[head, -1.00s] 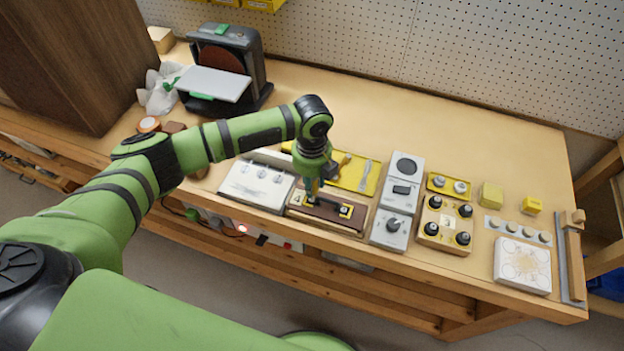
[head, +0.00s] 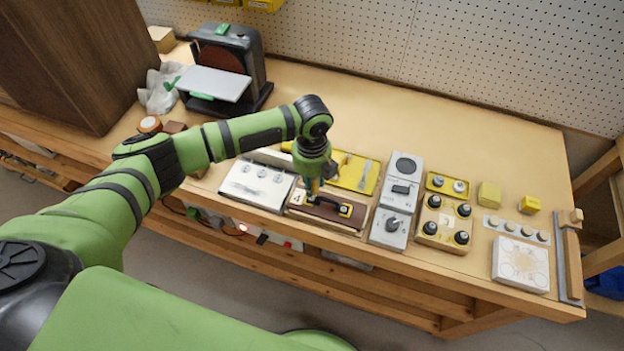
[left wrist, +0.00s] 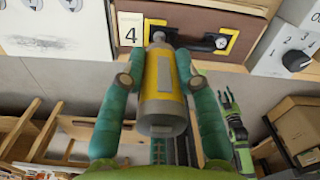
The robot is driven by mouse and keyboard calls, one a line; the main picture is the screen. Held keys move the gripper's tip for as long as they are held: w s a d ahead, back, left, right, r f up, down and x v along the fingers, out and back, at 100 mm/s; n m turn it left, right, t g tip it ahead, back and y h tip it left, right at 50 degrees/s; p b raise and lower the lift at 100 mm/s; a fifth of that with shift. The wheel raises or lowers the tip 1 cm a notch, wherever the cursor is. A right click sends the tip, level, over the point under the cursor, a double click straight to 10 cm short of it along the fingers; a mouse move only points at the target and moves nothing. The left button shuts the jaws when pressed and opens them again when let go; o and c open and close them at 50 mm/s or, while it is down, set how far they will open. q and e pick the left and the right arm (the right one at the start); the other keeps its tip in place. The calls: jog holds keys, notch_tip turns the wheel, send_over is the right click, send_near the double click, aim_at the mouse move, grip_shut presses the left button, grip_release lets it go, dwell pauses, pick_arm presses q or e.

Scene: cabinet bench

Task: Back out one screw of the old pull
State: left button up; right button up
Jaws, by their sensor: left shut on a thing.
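My left gripper (left wrist: 163,105) is shut on a yellow and grey cylindrical driver (left wrist: 162,85), seen from its butt end in the left wrist view. The driver's far end meets the left end of the black old pull (left wrist: 195,44); the screw there is hidden behind the driver. The pull lies on a brown panel (left wrist: 185,17) with yellow patches at its ends and a "4" label (left wrist: 130,30) beside it. In the head view my left gripper (head: 312,184) is over the left end of the pull (head: 328,204).
A white panel (head: 257,187) lies left of the brown one, and a grey switch panel (head: 392,226) lies right. A yellow tray (head: 362,173) with tools is behind. A knob board (head: 440,230) stands farther right.

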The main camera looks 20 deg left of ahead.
pick_arm(q)
jog(key=shift+s+a+f+p, duration=0.1)
jog(key=shift+s+f+p, duration=0.1)
jog(key=shift+p, duration=0.1)
dwell(0.4)
jog(key=shift+r, duration=0.1)
jog(key=shift+w+r+p, duration=0.2)
jog(key=shift+r+p, duration=0.65)
jog(key=shift+p, duration=0.1)
notch_tip(320, 180, up, 4)
jog(key=p, duration=0.4)
jog(key=shift+r, duration=0.25)
